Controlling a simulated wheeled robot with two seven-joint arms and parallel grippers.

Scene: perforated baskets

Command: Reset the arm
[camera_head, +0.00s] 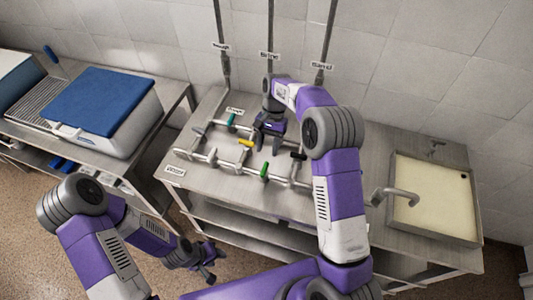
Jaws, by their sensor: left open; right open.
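My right gripper (262,137) is open at the end of my raised purple arm, over the pipe assembly on the steel table. A yellow valve handle (247,143) is just left of and below its fingers; I cannot tell whether they touch. My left gripper (208,264) is open and empty, low in front of the table's left part, apart from everything.
The grey pipe frame (226,168) carries a teal handle (232,119), a green handle (265,170) and dark ones. A sink (433,198) with a faucet (400,195) is at right. A blue-lidded box (102,100) stands on the left table. Vertical pipes rise behind.

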